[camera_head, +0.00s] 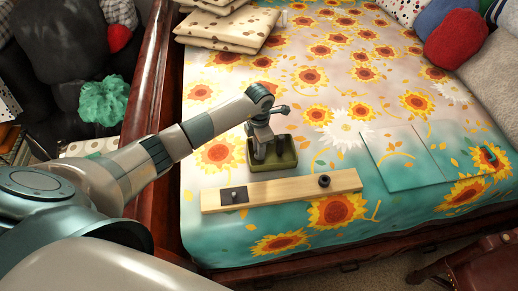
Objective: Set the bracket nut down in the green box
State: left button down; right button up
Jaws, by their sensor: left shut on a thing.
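The green box (282,161) is a small open tray on the sunflower bedspread, just behind the wooden board. My left gripper (261,153) points down into the green box, its fingertips at the left part of the box, inside the rim as seen from here. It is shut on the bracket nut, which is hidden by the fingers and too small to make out. I cannot tell whether the nut touches the box floor. My right gripper is not in view.
A wooden board (285,190) lies in front of the box, with a dark plate and small bolt (234,195) at its left and a black ring (324,181) at its right. Flat panels (402,158) lie to the right. Folded blankets (225,30) are at the back left.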

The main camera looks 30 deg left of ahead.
pick_arm(q)
jog(key=shift+f+b, duration=0.3)
jog(key=shift+f, duration=0.1)
jog(key=c, duration=1.5)
grip_release()
jog(key=shift+o, duration=0.2)
jog(key=shift+r, duration=0.1)
jog(key=shift+w+r+b, duration=0.1)
jog(key=shift+r+b, duration=0.2)
jog(key=shift+r, duration=0.5)
notch_tip(320, 180, up, 16)
jog(key=b, duration=0.4)
jog(key=shift+f, duration=0.15)
jog(key=shift+f, duration=0.1)
